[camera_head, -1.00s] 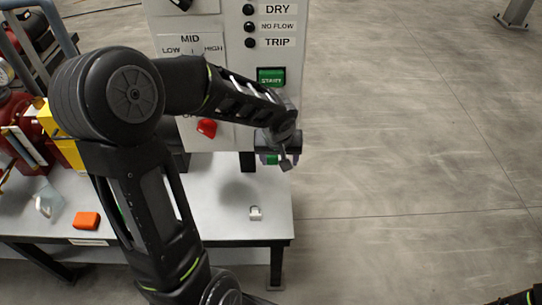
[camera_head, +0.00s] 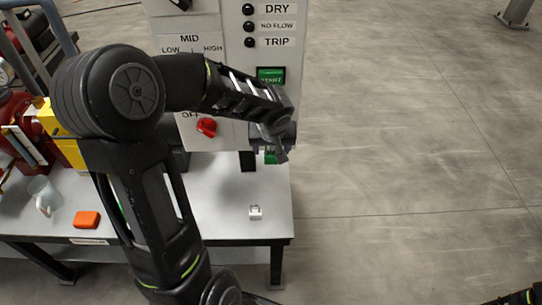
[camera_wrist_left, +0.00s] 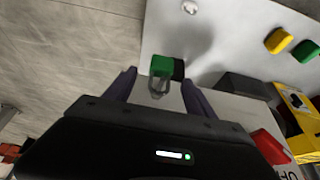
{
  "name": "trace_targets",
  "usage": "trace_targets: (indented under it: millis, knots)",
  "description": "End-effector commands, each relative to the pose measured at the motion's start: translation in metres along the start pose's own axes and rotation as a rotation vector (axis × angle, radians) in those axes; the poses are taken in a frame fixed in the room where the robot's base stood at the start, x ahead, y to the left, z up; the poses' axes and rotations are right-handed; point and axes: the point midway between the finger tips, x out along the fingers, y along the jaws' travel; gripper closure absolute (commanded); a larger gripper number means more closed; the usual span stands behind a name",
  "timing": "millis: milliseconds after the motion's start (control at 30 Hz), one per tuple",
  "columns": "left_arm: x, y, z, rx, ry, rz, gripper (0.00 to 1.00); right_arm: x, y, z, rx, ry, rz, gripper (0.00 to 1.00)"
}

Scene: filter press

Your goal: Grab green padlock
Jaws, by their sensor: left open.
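The green padlock (camera_wrist_left: 161,65) lies between the two open fingers of my left gripper (camera_wrist_left: 158,80) in the left wrist view, its grey shackle toward the palm. A gap shows on each side of it, so the fingers are not closed on it. A dark piece sits right beside the padlock; what it belongs to is unclear. In the head view a bit of the green padlock (camera_head: 271,158) shows below my left gripper (camera_head: 277,148), in front of the panel's lower right corner; the rest is hidden.
The control panel (camera_head: 230,30) has a green START button (camera_head: 271,75) and a red knob (camera_head: 207,127) close to my left arm. On the grey table (camera_head: 200,225) are a small white padlock (camera_head: 255,213), an orange block (camera_head: 87,220) and a clear cup (camera_head: 45,198).

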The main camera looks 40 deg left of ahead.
Motion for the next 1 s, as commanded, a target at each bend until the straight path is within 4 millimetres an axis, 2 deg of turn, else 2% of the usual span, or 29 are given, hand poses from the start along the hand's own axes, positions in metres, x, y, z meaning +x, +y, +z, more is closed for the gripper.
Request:
trace_targets:
  millis: [167,400,500,1000]
  knots:
    - [0.007,-0.001,0.000,0.000,-0.003,-0.001,0.36,-0.004,-0.001,0.000,0.000,-0.001,0.001,0.64]
    - [0.042,-0.001,0.000,0.002,-0.003,0.000,0.36,-0.010,-0.003,0.002,0.002,-0.003,0.004,0.64]
    - [0.050,-0.001,0.000,0.002,-0.002,0.000,0.36,-0.010,-0.003,0.002,0.003,-0.004,0.004,0.64]
    - [0.052,-0.001,-0.001,0.001,0.000,0.000,0.36,-0.010,-0.003,0.002,0.003,-0.003,0.004,0.64]
